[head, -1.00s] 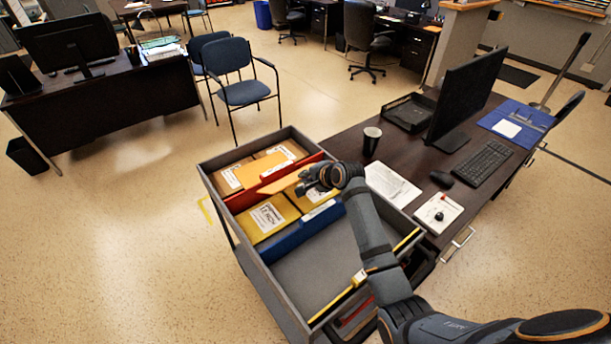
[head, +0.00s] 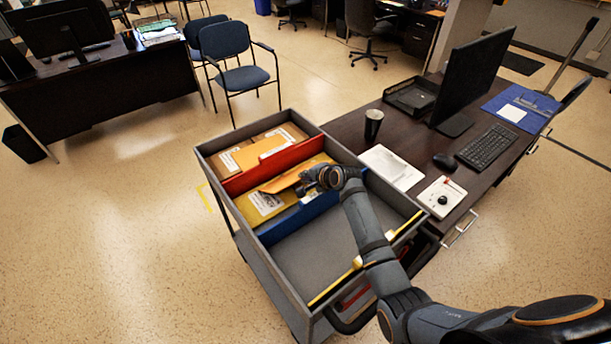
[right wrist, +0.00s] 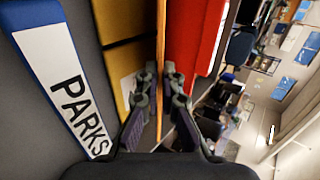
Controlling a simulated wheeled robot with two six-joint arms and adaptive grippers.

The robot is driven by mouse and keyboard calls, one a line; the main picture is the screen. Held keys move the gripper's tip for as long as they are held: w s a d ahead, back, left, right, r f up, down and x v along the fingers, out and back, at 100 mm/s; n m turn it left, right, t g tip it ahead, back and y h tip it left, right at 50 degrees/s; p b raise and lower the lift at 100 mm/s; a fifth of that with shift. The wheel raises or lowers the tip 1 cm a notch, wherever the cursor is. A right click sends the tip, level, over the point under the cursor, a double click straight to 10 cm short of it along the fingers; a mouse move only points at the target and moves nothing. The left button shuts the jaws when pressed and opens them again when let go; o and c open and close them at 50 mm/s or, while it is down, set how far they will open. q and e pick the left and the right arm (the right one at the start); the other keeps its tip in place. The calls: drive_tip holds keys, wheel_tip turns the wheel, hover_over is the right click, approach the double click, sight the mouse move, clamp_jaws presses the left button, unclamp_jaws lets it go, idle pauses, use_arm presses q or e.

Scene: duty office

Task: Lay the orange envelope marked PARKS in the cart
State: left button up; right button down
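My right gripper (head: 308,184) is over the grey cart (head: 282,315), shut on a thin orange envelope (head: 287,181). The right wrist view shows the envelope edge-on (right wrist: 161,45) between the fingers (right wrist: 166,82). It hangs over the yellow section, between the red divider (head: 268,170) and the blue divider (head: 300,217). The blue divider carries a white label reading PARKS (right wrist: 70,95). No marking on the held envelope can be read. I cannot tell whether its lower edge touches anything. My left gripper is not in view.
Another orange envelope (head: 258,152) and brown envelopes lie behind the red divider. Yellow envelopes (head: 262,203) lie below the held one. The cart's front section (head: 315,248) is empty. A desk (head: 408,160) with a cup (head: 373,124), papers (head: 391,167) and a monitor (head: 474,80) adjoins the cart's right side.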

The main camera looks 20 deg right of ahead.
idle(0.3)
drive_tip(key=c, duration=1.4)
unclamp_jaws()
drive_tip(key=shift+c, duration=0.2)
drive_tip(key=v, duration=1.2)
